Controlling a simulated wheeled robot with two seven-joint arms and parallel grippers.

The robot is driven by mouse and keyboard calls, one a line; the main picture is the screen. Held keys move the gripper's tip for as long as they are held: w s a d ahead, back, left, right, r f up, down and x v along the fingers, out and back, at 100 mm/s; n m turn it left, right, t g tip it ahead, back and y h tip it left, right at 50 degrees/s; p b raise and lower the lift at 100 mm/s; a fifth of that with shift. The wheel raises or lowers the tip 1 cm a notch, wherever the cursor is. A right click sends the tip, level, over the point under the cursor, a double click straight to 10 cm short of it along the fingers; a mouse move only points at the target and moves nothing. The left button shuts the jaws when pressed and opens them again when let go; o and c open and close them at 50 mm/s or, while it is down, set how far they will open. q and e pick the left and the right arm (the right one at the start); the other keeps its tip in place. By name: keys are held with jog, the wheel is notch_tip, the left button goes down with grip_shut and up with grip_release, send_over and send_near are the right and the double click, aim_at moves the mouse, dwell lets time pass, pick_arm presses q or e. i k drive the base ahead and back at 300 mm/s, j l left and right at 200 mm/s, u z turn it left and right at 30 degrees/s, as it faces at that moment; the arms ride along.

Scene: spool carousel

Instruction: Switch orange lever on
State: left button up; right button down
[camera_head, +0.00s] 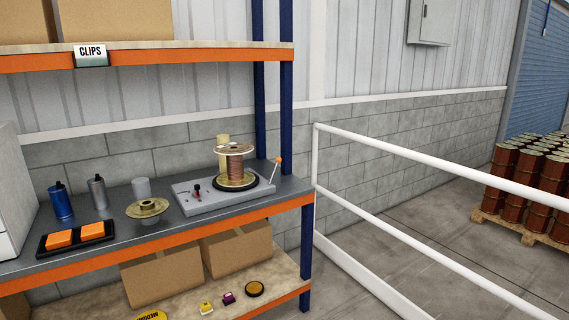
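The lever with the orange knob (278,160) stands at the right end of a grey carousel base (204,204) on the workbench shelf. Its thin rod leans up and to the right. A spool wound with copper-coloured wire (235,168) stands upright on the black disc of the base. A small red and black control (196,190) sits on the base's left part. Neither of my grippers shows in the head view.
An empty spool or flange (147,208), a grey cylinder (141,187), two bottles (62,202) and a black tray with orange blocks (75,237) stand left of the base. A white railing (400,157) runs to the right. Cardboard boxes (163,277) sit below.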

aim_at(279, 159)
jog(key=i+j, duration=0.3)
jog(key=i+j+u, duration=0.1)
jog(key=i+j, duration=0.25)
jog(key=i, duration=0.15)
jog(key=i+j, duration=0.25)
jog(key=i, duration=0.2)
jog(key=i+l+u, duration=0.25)
jog(key=i+l, duration=1)
